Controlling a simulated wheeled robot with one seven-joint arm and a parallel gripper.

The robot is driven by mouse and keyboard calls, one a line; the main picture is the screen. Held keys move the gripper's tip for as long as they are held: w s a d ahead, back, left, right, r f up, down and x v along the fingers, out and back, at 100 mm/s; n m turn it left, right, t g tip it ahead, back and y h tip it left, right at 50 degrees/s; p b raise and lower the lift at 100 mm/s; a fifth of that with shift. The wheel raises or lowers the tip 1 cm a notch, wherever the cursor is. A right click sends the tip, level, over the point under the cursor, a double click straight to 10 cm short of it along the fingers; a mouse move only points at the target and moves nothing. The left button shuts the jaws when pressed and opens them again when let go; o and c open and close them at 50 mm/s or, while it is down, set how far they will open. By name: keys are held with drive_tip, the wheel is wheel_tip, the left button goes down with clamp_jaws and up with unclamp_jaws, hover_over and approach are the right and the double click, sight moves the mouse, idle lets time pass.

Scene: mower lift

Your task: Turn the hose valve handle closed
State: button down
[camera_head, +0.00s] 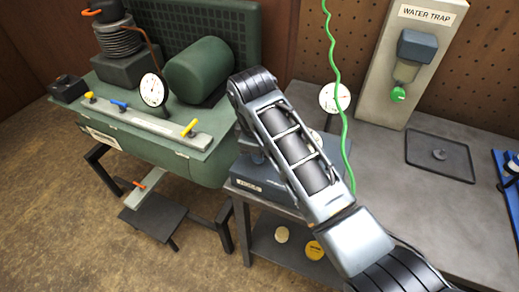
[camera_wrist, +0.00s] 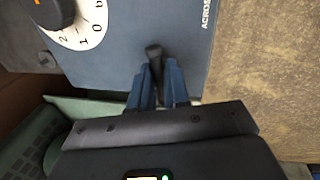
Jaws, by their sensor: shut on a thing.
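In the wrist view my gripper (camera_wrist: 158,78) is shut with its two blue fingers around a short dark handle (camera_wrist: 153,51). The handle's rounded end shows above the fingertips; its lower part is hidden between them. It stands in front of a blue-grey box (camera_wrist: 140,28) with a white numbered dial (camera_wrist: 88,28) and lettering beginning "ACROS". I cannot tell for sure that this is the hose valve handle. In the head view my arm hides the gripper and handle; the box (camera_head: 272,190) shows beside the arm at the bench's edge.
A green compressor tank (camera_head: 200,68) stands left, with a gauge (camera_head: 153,90) and a bar carrying coloured levers (camera_head: 189,127). A green coiled hose (camera_head: 334,70) hangs beside my arm. The water trap panel (camera_head: 375,90) and a dark tray (camera_head: 440,154) are on the grey bench (camera_head: 400,200).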

drive_tip(key=shift+w+r+m, duration=0.2)
drive_tip(key=shift+m, duration=0.4)
drive_tip(key=c, duration=1.2)
unclamp_jaws()
drive_tip(key=shift+s+f, duration=0.1)
drive_tip(key=shift+f, duration=0.05)
drive_tip(key=shift+o, duration=0.2)
wheel_tip(320, 180, up, 8)
drive_tip(key=s+b, duration=0.1)
drive_tip(key=shift+s+a+f, duration=0.15)
drive_tip(key=shift+s+a, duration=0.05)
drive_tip(key=shift+a, duration=0.1)
